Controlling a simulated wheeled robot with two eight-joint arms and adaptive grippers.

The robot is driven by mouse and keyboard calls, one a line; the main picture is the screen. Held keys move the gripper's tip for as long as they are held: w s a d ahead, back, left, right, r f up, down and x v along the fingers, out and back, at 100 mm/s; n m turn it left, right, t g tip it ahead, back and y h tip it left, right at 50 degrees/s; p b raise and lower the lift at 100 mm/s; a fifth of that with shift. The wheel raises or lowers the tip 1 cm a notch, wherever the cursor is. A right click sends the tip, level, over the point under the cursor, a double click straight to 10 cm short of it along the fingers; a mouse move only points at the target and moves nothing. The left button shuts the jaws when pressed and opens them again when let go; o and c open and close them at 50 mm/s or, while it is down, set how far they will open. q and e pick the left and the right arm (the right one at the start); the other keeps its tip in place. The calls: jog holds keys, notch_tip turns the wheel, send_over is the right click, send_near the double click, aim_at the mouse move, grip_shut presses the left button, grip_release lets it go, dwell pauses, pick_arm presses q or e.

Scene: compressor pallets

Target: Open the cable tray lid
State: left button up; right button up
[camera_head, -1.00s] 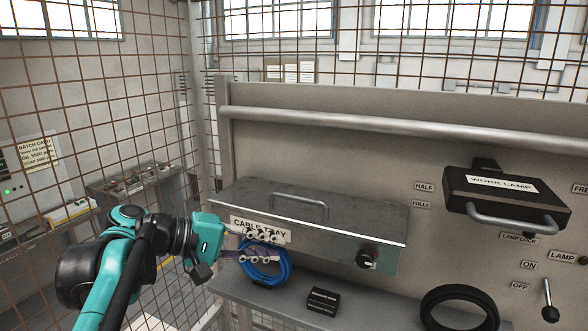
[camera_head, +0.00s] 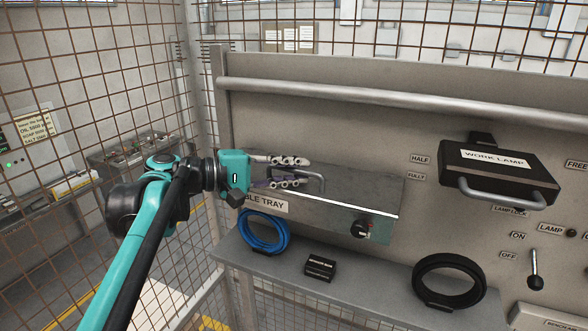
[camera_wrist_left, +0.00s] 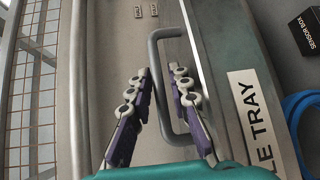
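The cable tray lid (camera_head: 360,203) is a grey metal plate lying down on the tray, whose front carries a partly covered CABLE TRAY label (camera_head: 268,204). Its grey bar handle (camera_head: 322,181) stands up from it and is partly hidden by my fingers in the head view. My left gripper (camera_head: 306,172) is at the handle, coming from the left. In the left wrist view its fingers (camera_wrist_left: 161,72) are apart, with the handle bar (camera_wrist_left: 155,85) between them and gaps visible. My right gripper is not in view.
Below, a shelf (camera_head: 350,290) holds a blue cable coil (camera_head: 264,233), a small black box (camera_head: 320,267) and a black ring (camera_head: 449,282). The work lamp (camera_head: 498,172) juts out at right. Wire mesh stands left.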

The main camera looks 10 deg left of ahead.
pick_arm(q)
grip_shut()
jog(key=shift+r, duration=0.15)
jog(key=r+p, duration=0.2)
jog(key=shift+w+d+r+n+g+y+p, duration=0.2)
jog(key=shift+w+n+g+y+p, duration=0.1)
jog(key=shift+w+n+y+p, duration=0.1)
jog(key=w+r+p, duration=0.1)
jog(key=w+r, duration=0.1)
jog(key=shift+d+r+p, duration=0.3)
jog(key=shift+r+p, duration=0.05)
jog(key=shift+w+d+r+p, duration=0.25)
jog(key=shift+w+r+p, duration=0.3)
jog(key=shift+w+r, duration=0.3)
